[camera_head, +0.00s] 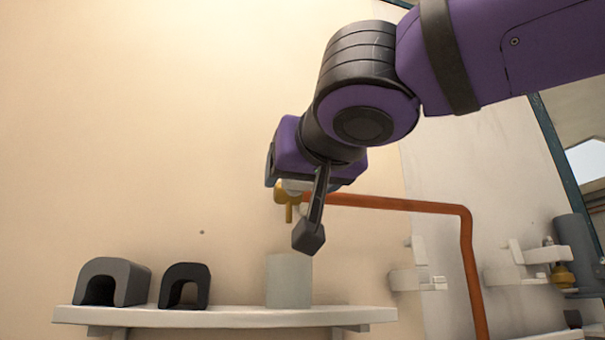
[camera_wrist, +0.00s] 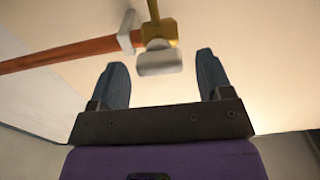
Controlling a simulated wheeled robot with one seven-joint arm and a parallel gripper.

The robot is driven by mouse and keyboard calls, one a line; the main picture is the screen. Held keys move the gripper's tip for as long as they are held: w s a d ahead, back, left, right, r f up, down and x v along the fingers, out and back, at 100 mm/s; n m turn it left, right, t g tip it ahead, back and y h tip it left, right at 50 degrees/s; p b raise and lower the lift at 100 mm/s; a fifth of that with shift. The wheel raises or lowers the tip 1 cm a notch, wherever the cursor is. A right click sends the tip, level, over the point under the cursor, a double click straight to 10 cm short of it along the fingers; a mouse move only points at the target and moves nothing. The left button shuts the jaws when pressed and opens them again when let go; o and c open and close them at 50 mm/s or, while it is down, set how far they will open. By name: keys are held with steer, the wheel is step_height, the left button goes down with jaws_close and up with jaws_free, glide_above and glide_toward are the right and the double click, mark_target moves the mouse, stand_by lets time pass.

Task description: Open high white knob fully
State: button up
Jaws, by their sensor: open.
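The white knob (camera_wrist: 160,60) sits on a brass valve (camera_wrist: 159,30) on a copper pipe (camera_wrist: 70,53) fixed to the wall. In the wrist view my gripper (camera_wrist: 161,68) is open, with one dark finger on each side of the knob and a visible gap to both. I cannot tell how deep the knob lies between the fingers. In the head view the brass valve (camera_head: 288,198) shows below my wrist. The knob is mostly hidden there behind my gripper (camera_head: 308,236), of which one finger shows clearly.
A white shelf (camera_head: 230,317) below carries two dark arch-shaped blocks (camera_head: 118,280) and a pale grey cylinder (camera_head: 289,281). The copper pipe (camera_head: 400,205) runs right, then bends down. White wall brackets (camera_head: 410,279) and another brass fitting (camera_head: 563,276) are at the right.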

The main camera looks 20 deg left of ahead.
steer(key=c, duration=0.9)
steer(key=shift+n, duration=0.4)
steer(key=n, duration=1.7)
steer(key=shift+s+a+f, duration=0.1)
steer(key=shift+a+f, duration=0.05)
steer(key=shift+f, duration=0.1)
